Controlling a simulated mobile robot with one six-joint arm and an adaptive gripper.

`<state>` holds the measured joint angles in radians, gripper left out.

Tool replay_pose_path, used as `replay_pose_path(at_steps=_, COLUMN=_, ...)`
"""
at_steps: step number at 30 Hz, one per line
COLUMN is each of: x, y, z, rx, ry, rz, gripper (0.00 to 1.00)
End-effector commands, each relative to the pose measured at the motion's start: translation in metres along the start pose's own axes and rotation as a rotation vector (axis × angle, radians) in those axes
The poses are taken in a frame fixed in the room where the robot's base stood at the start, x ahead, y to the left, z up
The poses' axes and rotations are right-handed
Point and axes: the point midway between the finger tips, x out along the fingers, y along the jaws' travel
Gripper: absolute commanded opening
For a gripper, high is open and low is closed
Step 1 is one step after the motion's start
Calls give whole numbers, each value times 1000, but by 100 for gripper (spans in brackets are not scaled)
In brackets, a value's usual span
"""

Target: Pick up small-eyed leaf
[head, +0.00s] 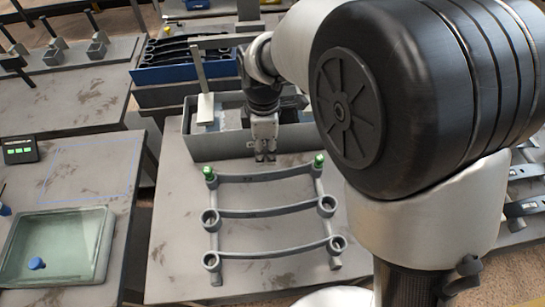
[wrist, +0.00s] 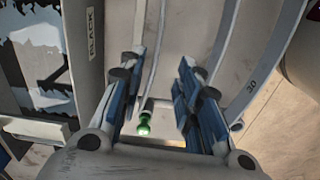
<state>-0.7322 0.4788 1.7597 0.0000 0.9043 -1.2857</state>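Three grey curved leaves lie in a row on the near table in the head view. The farthest leaf (head: 262,177) has small ends, each by a green-topped pin (head: 209,173). The middle leaf (head: 268,211) and the nearest leaf (head: 275,251) have larger ring eyes. My gripper (head: 265,155) points down by the far side of the farthest leaf, near its middle; the height gap is unclear. In the wrist view my gripper (wrist: 161,66) has its blue-padded fingers apart, with nothing gripped. A green pin (wrist: 143,126) shows between the fingers, and a leaf marked 30 (wrist: 255,80) lies to the right.
A grey bin (head: 192,140) stands just behind the leaves; its wall reads BLACK in the wrist view (wrist: 88,45). A blue bin (head: 160,73) holds dark leaves farther back. A green tray (head: 60,245) with a blue knob is on the left table. My arm covers the right side.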

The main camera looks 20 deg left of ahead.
Motion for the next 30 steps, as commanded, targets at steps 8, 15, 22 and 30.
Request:
replay_pose_path(at_steps=8, x=60, y=0, z=0, rx=2, ry=0, rz=-1, gripper=31)
replay_pose_path(at_steps=15, x=75, y=0, z=0, rx=3, ry=0, rz=1, gripper=31)
replay_pose_path(at_steps=22, x=101, y=1, z=-4, rx=2, ry=0, rz=-1, gripper=31)
replay_pose_path(at_steps=30, x=126, y=2, z=-5, rx=3, ry=0, rz=2, gripper=31)
